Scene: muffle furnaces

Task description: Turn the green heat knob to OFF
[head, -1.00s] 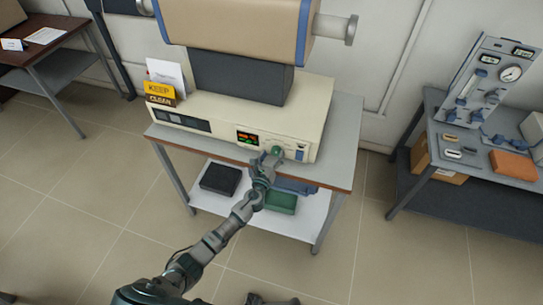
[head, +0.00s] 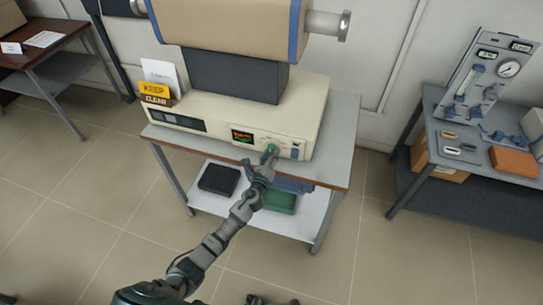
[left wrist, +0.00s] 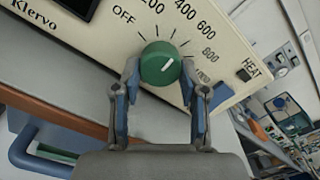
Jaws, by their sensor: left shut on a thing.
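The green heat knob (left wrist: 160,63) sits on the cream control panel, and also shows in the head view (head: 270,149). In the head view the left gripper (head: 266,160) reaches the panel from below. The cream muffle furnace (head: 225,112) stands on a table with a lit red and green display (head: 242,136).
The furnace table (head: 333,150) has a lower shelf with a black box (head: 219,179) and a green box (head: 279,201). A yellow KEEP CLEAR sign (head: 155,92) stands at the panel's left. Another bench (head: 430,130) with a gauge panel is at right. The floor in front is open.

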